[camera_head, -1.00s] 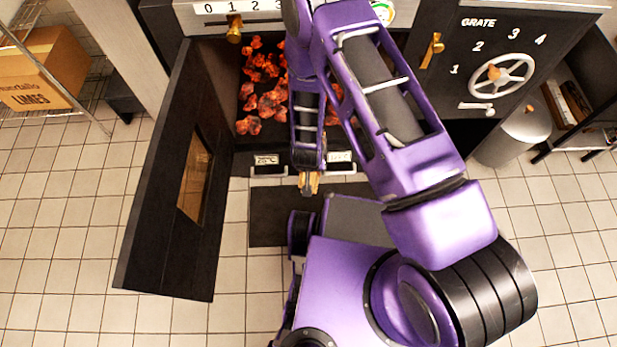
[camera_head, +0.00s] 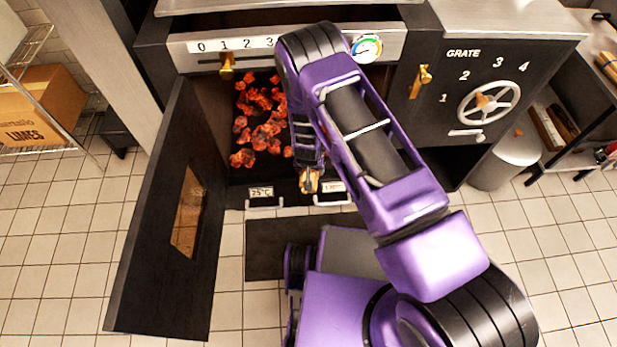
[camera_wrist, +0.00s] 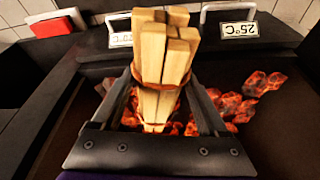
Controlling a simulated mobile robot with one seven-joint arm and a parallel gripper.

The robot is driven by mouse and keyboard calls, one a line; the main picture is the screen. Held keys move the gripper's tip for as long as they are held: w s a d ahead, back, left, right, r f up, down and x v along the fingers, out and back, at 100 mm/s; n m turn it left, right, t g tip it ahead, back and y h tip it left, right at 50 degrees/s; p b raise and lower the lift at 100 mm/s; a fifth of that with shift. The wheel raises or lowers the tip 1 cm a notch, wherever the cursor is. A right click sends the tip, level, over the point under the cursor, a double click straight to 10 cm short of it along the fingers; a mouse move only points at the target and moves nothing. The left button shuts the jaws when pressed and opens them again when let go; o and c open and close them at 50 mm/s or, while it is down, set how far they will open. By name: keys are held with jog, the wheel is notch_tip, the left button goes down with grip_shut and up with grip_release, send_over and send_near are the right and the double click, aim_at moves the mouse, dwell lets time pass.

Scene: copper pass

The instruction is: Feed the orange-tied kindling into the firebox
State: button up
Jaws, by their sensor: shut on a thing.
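The kindling, a bundle of pale sticks (camera_wrist: 165,50), is bound by a reddish-orange tie around its middle. My gripper (camera_wrist: 158,88) is shut on it, one finger on each side. In the head view the bundle (camera_head: 310,184) shows small at the end of my arm, at the front edge of the firebox opening. The firebox (camera_head: 225,150) stands open, with glowing red coals (camera_head: 262,128) inside. In the wrist view the coals (camera_wrist: 235,105) show behind and below the bundle. My arm hides the right part of the opening.
The black firebox door (camera_head: 150,240) with a window stands swung open at the left. Two handles with temperature labels (camera_head: 261,192) sit below the opening. A grate wheel (camera_head: 489,102) and brass lever (camera_head: 420,82) are at the right. A shelf with a box (camera_head: 35,105) stands far left.

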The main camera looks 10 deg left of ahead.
jog(key=shift+w+a+f, duration=0.1)
jog(key=shift+w+f, duration=0.2)
jog(key=shift+w, duration=1.45)
jog(key=shift+w+a+f, duration=0.1)
jog(key=shift+w+f, duration=0.25)
jog(key=shift+w, duration=1.35)
jog(key=shift+w+f, duration=0.3)
jog(key=shift+w, duration=1.45)
jog(key=o, duration=1.6)
jog(key=shift+c, duration=0.2)
jog(key=shift+s+r, duration=0.1)
jog(key=p+v, duration=0.3)
jog(key=v, duration=1.4)
jog(key=shift+r, duration=0.1)
